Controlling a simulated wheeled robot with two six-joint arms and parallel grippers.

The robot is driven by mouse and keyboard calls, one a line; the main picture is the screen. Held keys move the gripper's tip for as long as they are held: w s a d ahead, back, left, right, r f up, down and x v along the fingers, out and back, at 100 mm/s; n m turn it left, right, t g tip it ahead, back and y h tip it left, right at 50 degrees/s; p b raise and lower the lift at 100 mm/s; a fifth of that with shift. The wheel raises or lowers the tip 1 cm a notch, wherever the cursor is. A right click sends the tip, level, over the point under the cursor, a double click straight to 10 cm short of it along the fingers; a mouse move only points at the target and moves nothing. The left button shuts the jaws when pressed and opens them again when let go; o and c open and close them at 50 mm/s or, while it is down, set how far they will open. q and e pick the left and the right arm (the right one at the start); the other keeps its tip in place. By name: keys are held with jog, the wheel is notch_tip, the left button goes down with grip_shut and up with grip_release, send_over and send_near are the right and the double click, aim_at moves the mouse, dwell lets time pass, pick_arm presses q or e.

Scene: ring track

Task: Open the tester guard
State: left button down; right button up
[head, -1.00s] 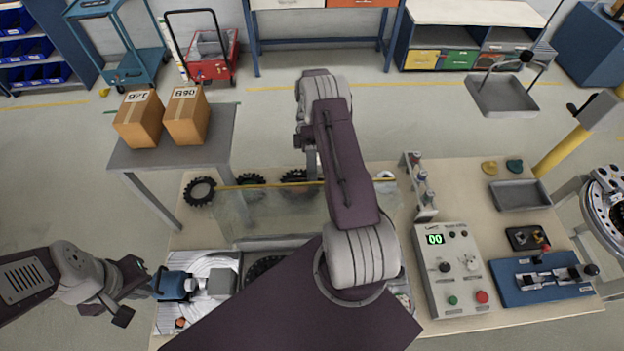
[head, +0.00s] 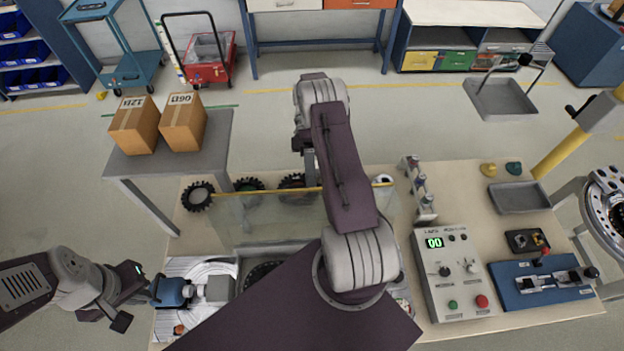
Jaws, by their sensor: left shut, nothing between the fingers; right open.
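The tester guard (head: 262,217) is a clear panel with a yellow top edge. It stands upright across the middle of the bench, in front of several dark toothed rings. My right arm reaches over it and hides part of it. My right gripper (head: 309,165) points down at the guard's yellow edge, open. Its fingertips are mostly hidden behind my forearm, and I cannot tell whether it touches the guard. My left gripper (head: 148,292) is shut and empty at the bench's left edge, beside a blue-and-grey fixture (head: 175,292).
A control box (head: 452,270) with a green display and buttons stands right of the guard. A blue plate with a clamp (head: 540,286) and a grey tray (head: 519,196) lie farther right. Two cartons (head: 183,122) sit on a side table at the back left.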

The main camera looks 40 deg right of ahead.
jog(key=s+d+r+b, duration=0.1)
jog(key=s+r, duration=0.2)
jog(key=s+d+r+b, duration=0.1)
jog(key=s+r+b, duration=0.1)
jog(key=s+r, duration=0.2)
jog(key=s+d+r+b, duration=0.1)
jog(key=s+r, duration=0.3)
jog(key=shift+s+d+b, duration=0.1)
jog(key=shift+s+b, duration=0.05)
jog(key=shift+b, duration=0.2)
jog(key=shift+f, duration=0.1)
